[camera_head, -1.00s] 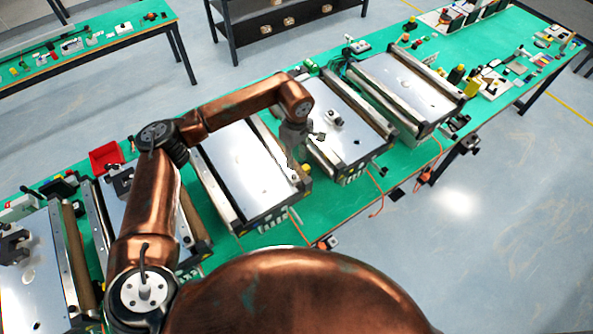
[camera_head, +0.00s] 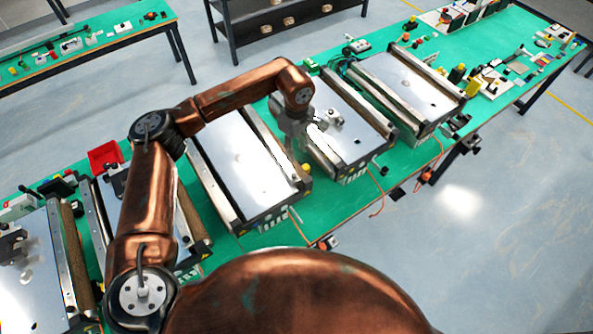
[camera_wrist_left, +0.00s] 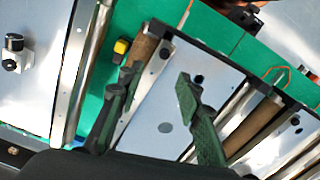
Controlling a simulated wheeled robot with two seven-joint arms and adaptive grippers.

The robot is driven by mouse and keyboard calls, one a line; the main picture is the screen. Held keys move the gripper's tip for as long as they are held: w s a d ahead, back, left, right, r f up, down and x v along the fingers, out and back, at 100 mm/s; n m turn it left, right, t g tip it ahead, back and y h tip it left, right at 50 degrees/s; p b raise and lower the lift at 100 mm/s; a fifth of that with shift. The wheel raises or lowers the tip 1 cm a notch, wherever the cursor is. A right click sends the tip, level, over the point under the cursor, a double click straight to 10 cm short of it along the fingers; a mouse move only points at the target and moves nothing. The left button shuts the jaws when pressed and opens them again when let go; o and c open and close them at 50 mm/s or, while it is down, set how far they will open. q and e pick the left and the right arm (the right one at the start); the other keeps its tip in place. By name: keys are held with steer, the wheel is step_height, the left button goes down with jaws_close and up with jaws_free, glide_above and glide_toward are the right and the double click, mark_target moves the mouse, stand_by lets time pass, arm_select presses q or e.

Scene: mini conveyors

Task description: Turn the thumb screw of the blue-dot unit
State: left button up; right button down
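Several mini conveyors with bright metal plates stand in a row on the green bench. No blue dot can be made out, so I cannot tell which is the blue-dot unit. My right gripper is not seen.
A yellow knob (camera_wrist_left: 121,46) stands between the two conveyors, close to the left finger. Rollers and rails (camera_head: 278,140) edge the plates. A red bin (camera_head: 105,156) stands behind the row. Small parts cover the bench's far right end.

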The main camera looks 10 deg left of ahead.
arm_select(q)
step_height(320, 180, up, 8)
stand_by(0.5)
